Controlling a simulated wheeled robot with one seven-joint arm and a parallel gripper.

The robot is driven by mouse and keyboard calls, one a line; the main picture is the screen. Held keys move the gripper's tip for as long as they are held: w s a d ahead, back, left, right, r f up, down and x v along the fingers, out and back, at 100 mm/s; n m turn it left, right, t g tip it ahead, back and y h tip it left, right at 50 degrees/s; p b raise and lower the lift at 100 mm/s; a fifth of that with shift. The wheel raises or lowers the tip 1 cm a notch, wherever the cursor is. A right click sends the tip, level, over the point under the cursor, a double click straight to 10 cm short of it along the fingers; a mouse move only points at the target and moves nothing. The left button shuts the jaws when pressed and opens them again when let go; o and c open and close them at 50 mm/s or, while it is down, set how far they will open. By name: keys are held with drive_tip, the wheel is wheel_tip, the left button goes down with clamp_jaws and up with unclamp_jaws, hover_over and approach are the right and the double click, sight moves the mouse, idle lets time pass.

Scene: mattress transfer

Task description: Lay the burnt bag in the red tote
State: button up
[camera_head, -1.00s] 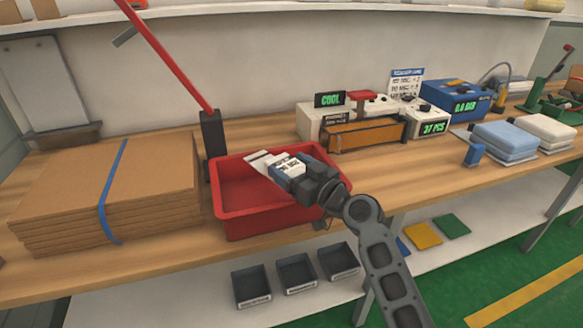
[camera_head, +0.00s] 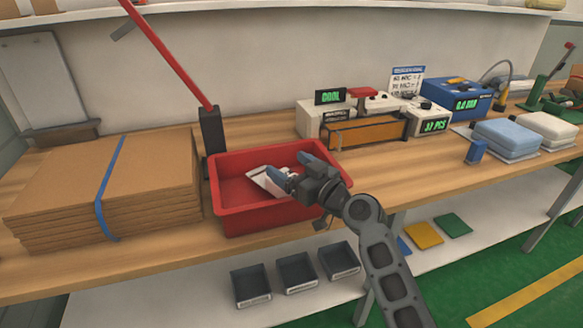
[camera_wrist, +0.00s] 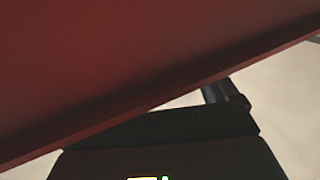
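The red tote (camera_head: 233,217) stands on the bench near its front edge. The burnt bag (camera_head: 266,183), a small pale packet, is inside the tote below my gripper, partly hidden by a finger. I cannot tell if it lies flat or is tilted. The wrist view shows a large red surface (camera_wrist: 110,60), likely the tote close up, but neither fingers nor bag.
Strapped cardboard (camera_head: 150,180) lies left of the tote. A dark post (camera_head: 212,130) with a raised red arm stands behind it. An orange-fronted machine (camera_head: 368,132) with displays sits at the right rear. Dark bins (camera_head: 296,273) are below.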

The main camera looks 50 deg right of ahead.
drive_tip(key=shift+o, duration=1)
drive_tip(key=shift+r, duration=0.1)
drive_tip(key=shift+r+p, duration=0.55)
drive_tip(key=shift+p, duration=0.25)
drive_tip(key=shift+s, duration=0.15)
drive_tip(key=b+v, duration=0.4)
drive_tip(key=v, duration=0.7)
drive_tip(key=s+a+f+m+g, duration=0.1)
drive_tip(key=s+a+f+g, duration=0.2)
drive_tip(key=s+a+f, duration=0.85)
drive_tip(key=s+a+r+n+y, duration=0.1)
drive_tip(key=s+a+r+y, duration=0.1)
drive_tip(key=s+a, duration=0.3)
drive_tip(key=s+a+r+n+y, duration=0.1)
drive_tip(key=s+a+r+n, duration=0.1)
drive_tip(key=s+a+r, duration=0.2)
drive_tip(key=s+a, duration=0.2)
drive_tip(key=s, duration=0.2)
drive_tip(key=shift+s+r+y, duration=0.2)
drive_tip(key=shift+r+y, duration=0.15)
drive_tip(key=shift+y, duration=0.05)
